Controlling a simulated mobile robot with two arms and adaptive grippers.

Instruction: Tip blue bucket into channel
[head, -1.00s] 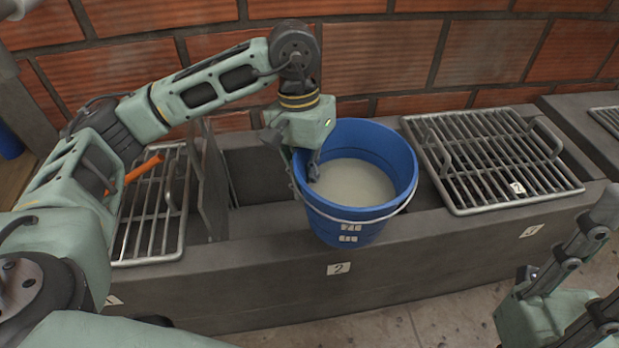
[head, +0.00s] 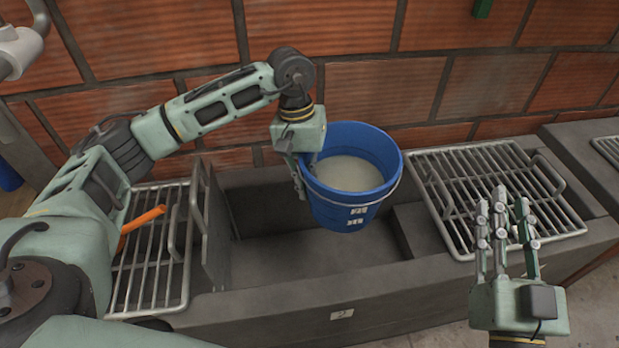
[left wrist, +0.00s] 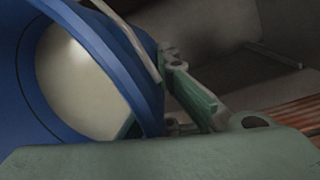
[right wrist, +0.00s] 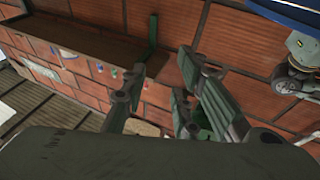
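The blue bucket (head: 358,175) holds pale liquid and hangs roughly upright over the open grey channel (head: 300,262). Its rim and the liquid also show in the left wrist view (left wrist: 120,60). My left gripper (head: 302,178) is at the bucket's left side with its fingers on the rim and wall, and appears shut on it. My right gripper (head: 507,215) is raised in front of the right grating, fingers pointing up, spread and empty. Its open fingers also show in the right wrist view (right wrist: 165,100).
A metal grating (head: 490,190) covers the channel on the right. Another grating (head: 150,260) lies on the left with an orange bar (head: 142,222) on it. An upright grey plate (head: 212,230) stands at the opening's left end. A brick wall (head: 400,85) closes off the back.

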